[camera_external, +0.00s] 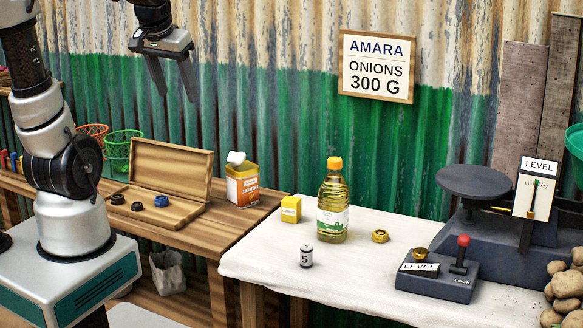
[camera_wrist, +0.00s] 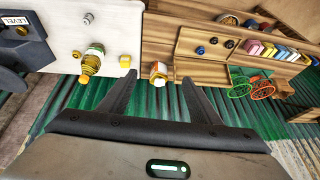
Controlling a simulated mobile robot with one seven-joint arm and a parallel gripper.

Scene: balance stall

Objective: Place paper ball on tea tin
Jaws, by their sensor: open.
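The tea tin (camera_external: 243,190), orange and white with a yellow top, stands upright on the wooden table at its right end. The white crumpled paper ball (camera_external: 236,158) appears to rest on top of the tin, toward its left side. My gripper (camera_external: 178,94) is open and empty, raised above and to the left of the tin, apart from both. In the wrist view the tin (camera_wrist: 158,80) shows between my fingers, farther off; a white patch on it may be the ball, but it is too small to tell.
An open wooden box (camera_external: 172,170) with dark and blue knobs lies left of the tin. Green (camera_external: 122,148) and orange baskets stand behind. On the white-clothed table are a yellow box (camera_external: 291,209), an oil bottle (camera_external: 333,205), a small weight (camera_external: 306,256) and a scale (camera_external: 510,220).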

